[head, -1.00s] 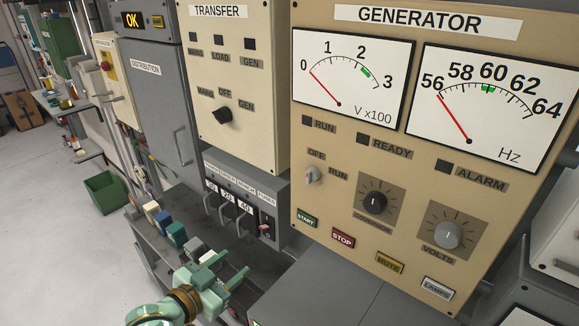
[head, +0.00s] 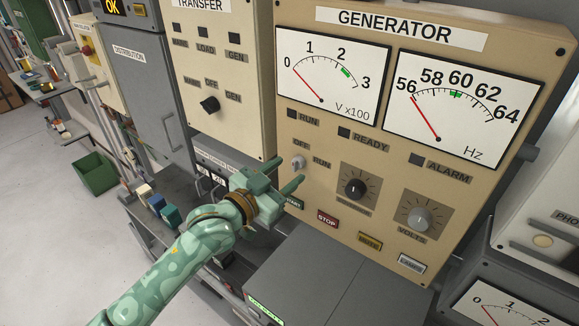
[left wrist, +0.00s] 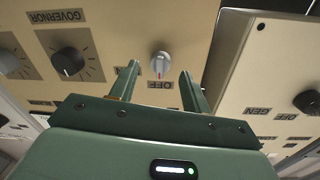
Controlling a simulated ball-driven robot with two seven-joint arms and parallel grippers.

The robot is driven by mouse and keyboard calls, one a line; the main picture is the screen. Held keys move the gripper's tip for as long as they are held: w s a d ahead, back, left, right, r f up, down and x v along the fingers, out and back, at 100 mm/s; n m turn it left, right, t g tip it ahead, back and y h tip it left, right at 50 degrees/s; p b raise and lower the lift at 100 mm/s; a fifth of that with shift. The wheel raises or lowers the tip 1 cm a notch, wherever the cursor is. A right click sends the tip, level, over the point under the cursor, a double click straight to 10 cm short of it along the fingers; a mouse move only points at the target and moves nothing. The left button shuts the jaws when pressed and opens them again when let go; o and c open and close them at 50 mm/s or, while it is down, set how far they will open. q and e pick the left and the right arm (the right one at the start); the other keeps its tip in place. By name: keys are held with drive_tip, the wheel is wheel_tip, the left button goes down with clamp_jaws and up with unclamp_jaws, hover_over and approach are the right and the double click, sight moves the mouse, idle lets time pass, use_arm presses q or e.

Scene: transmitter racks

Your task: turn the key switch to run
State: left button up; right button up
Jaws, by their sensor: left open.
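The grey key switch (head: 298,162) sits on the beige generator panel (head: 450,270), between the OFF and RUN labels. In the left wrist view the key switch (left wrist: 161,63) appears upside down, its red mark toward OFF. My left gripper (head: 289,172) is open in front of it. In the wrist view its two green fingers (left wrist: 160,76) stand apart, one on each side of the switch in the picture. I cannot tell whether they touch it or how far off the panel they are. My right gripper is not in view.
The governor knob (head: 355,187) and volts knob (head: 421,219) are right of the switch. The red STOP button (head: 327,219) is below. A grey box top (head: 320,275) juts out under the panel. The transfer panel (head: 225,120) stands to the left.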

sight(297, 164)
use_arm(q)
drive_tip(key=shift+x, duration=1.15)
drive_tip(key=shift+a, duration=0.1)
drive_tip(key=c, duration=1)
drive_tip(key=shift+m+p, duration=0.3)
drive_tip(key=shift+r+m+p, duration=0.1)
drive_tip(key=shift+m+p, duration=0.45)
drive_tip(key=shift+m, duration=0.45)
drive_tip(key=m+p, duration=0.1)
drive_tip(key=m, duration=0.1)
drive_tip(key=shift+m+y, duration=0.3)
drive_tip(key=m+p, duration=0.1)
drive_tip(key=m, duration=0.2)
drive_tip(key=shift+s+m+p, duration=0.1)
drive_tip(key=shift+m+p, duration=0.5)
drive_tip(key=shift+m, duration=1)
